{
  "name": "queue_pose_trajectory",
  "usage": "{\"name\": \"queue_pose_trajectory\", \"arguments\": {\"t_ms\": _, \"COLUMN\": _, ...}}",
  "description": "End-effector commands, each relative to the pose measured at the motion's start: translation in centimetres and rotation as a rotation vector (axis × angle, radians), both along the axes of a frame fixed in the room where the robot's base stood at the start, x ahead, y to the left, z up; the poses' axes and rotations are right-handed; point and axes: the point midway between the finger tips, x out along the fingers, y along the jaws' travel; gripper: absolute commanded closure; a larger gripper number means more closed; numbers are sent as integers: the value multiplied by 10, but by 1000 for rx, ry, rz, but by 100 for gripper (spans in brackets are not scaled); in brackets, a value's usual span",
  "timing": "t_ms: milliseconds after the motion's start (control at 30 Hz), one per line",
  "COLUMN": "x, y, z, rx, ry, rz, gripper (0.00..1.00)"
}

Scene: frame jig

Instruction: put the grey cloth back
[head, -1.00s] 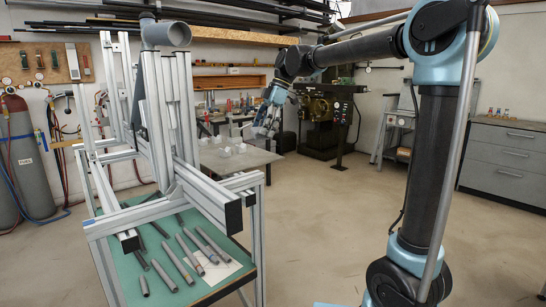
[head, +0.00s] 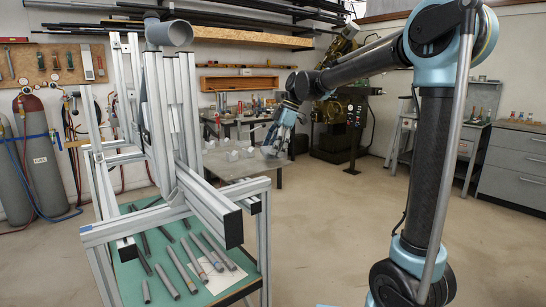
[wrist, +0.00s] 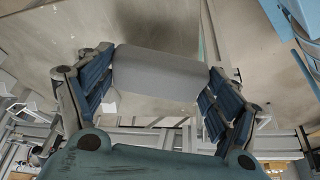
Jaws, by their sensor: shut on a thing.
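My gripper (head: 273,145) is at the end of the outstretched arm, in front of the grey-topped table at the back in the head view. In the wrist view my gripper (wrist: 160,85) has its two blue fingers on either side of a smooth grey piece, which I take to be the grey cloth (wrist: 160,75). The fingers are shut on it, and it spans the gap between them. In the head view the cloth is too small to make out clearly.
The grey table (head: 235,168) bears several small white pieces. An aluminium frame jig (head: 205,205) stands at the left on a green-topped bench (head: 215,285) with several grey tubes. A grey drawer cabinet (head: 515,165) is at the right. The floor between is clear.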

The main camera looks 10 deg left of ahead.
Motion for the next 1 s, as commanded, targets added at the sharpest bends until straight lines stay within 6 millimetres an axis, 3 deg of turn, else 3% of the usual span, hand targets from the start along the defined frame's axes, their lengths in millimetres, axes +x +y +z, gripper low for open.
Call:
{"name": "queue_pose_trajectory", "arguments": {"t_ms": 200, "x": 0, "y": -1, "z": -26, "rx": 0, "ry": 0, "rz": -1, "gripper": 40}}
{"name": "queue_pose_trajectory", "arguments": {"t_ms": 533, "x": 0, "y": 0, "z": -28, "rx": 0, "ry": 0, "rz": 0, "gripper": 40}}
{"name": "queue_pose_trajectory", "arguments": {"t_ms": 567, "x": 0, "y": 0, "z": -27, "rx": 0, "ry": 0, "rz": 0, "gripper": 10}}
{"name": "queue_pose_trajectory", "arguments": {"t_ms": 600, "x": 0, "y": 0, "z": -27, "rx": 0, "ry": 0, "rz": 0, "gripper": 1}}
{"name": "queue_pose_trajectory", "arguments": {"t_ms": 1000, "x": 0, "y": 0, "z": -27, "rx": 0, "ry": 0, "rz": 0, "gripper": 0}}
